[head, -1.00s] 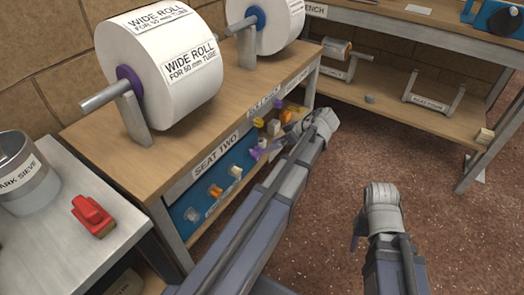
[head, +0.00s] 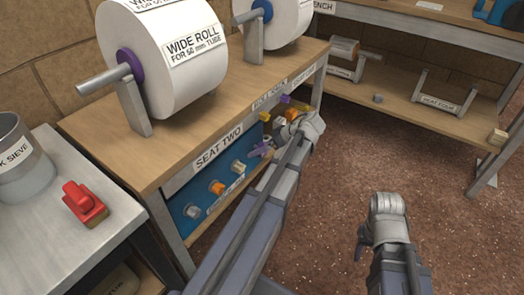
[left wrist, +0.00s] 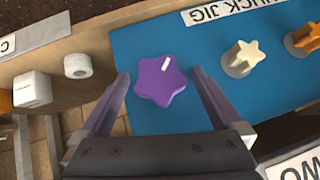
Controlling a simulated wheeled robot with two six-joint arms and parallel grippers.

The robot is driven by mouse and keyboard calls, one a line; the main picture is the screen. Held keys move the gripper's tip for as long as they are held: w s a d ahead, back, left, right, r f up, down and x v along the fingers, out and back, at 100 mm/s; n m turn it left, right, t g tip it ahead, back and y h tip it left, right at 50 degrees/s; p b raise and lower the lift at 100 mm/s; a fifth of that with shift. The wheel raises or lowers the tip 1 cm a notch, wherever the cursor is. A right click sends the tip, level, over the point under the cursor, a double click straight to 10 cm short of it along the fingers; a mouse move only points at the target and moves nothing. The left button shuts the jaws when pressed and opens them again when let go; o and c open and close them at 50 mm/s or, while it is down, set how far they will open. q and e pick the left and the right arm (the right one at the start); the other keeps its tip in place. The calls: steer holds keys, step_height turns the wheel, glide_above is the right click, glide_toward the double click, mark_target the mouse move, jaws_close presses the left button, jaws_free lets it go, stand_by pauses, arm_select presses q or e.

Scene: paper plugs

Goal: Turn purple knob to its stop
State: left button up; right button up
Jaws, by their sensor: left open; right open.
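The purple star-shaped knob (left wrist: 160,82) sits on a blue panel (left wrist: 140,40) in the left wrist view, with a white mark near one edge. My left gripper (left wrist: 162,74) is open, one finger on each side of the knob, with a visible gap at both sides. In the head view my left gripper and wrist (head: 302,128) are at the far end of the panel, and the arm hides part of it. My right gripper (head: 362,246) hangs open and empty above the brown floor, mostly hidden by its own wrist.
A cream knob (left wrist: 243,58) and an orange knob (left wrist: 306,38) are on the same panel. Small white pieces (left wrist: 32,90) lie on the wooden shelf beside it. The bench top (head: 185,135) with wide rolls (head: 165,55) is above. The floor at right is open.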

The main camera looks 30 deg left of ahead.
arm_select(q)
steer(key=shift+c, duration=0.4)
steer(key=c, duration=1.2)
steer(key=shift+c, duration=0.2)
steer(key=shift+s, duration=0.15)
steer(key=shift+s+n+t, duration=0.1)
steer(key=shift+n+t, duration=0.3)
steer(key=shift+t, duration=0.3)
steer(key=shift+s+n+t, duration=0.1)
steer(key=shift+n+t, duration=0.2)
steer(key=shift+t, duration=0.3)
steer(key=n+t, duration=0.1)
steer(key=t, duration=0.1)
steer(key=shift+f+t+b, duration=0.15)
steer(key=shift+t+b, duration=0.15)
steer(key=shift+b, duration=0.1)
steer(key=shift+n+t+b, duration=0.5)
steer(key=shift+n+t, duration=0.1)
steer(key=shift+t, duration=0.2)
